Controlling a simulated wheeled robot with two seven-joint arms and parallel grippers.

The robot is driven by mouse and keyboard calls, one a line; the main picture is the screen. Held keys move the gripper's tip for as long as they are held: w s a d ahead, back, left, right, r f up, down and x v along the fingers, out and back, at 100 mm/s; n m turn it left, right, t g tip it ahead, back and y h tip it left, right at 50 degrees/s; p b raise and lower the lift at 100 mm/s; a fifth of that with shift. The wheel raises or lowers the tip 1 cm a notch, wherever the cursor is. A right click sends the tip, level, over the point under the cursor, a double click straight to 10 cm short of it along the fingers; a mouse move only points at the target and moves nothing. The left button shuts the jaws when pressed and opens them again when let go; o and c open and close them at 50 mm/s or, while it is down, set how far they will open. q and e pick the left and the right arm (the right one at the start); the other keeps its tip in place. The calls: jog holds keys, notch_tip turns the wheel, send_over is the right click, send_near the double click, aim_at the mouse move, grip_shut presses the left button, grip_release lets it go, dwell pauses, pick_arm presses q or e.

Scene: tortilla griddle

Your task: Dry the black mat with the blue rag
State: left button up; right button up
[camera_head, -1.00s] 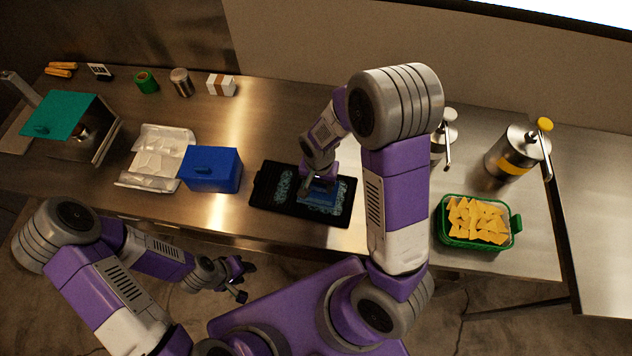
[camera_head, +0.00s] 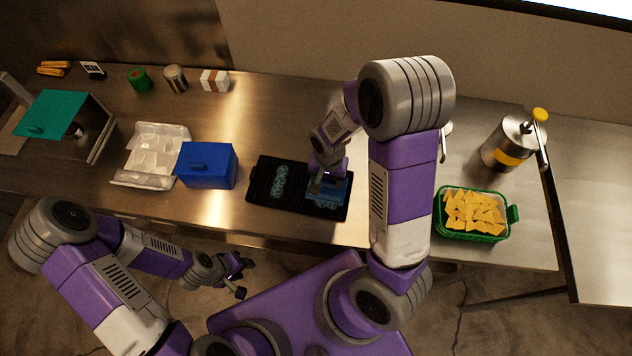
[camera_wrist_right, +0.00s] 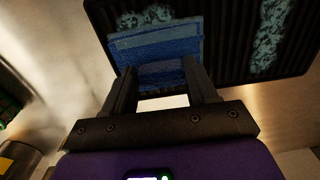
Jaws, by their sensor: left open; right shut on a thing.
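The black mat (camera_head: 262,186) lies on the steel counter. It is ribbed, with light blue-green wet patches (camera_head: 279,181) in its left part and more beside the rag. My right gripper (camera_head: 327,186) is shut on the blue rag (camera_head: 340,191), over the right part of the mat. In the right wrist view the folded rag (camera_wrist_right: 150,42) sits between the fingers (camera_wrist_right: 163,82), against the mat (camera_wrist_right: 225,50). One wet patch (camera_wrist_right: 268,38) shows clear of the rag and another is partly behind it. My left gripper (camera_head: 241,278) is open and empty, off the counter's front edge.
A blue box (camera_head: 207,166) and a white tray (camera_head: 150,157) stand left of the mat. A green basket of yellow chips (camera_head: 471,214) and a steel dispenser (camera_head: 508,145) stand to the right. Counter behind the mat is clear.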

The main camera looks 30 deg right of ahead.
jog(key=shift+a, duration=0.2)
jog(key=shift+a, duration=0.15)
jog(key=shift+s+a+r, duration=0.1)
jog(key=shift+s+a, duration=0.05)
jog(key=shift+s, duration=0.4)
jog(key=shift+s+a, duration=0.15)
jog(key=shift+s, duration=0.35)
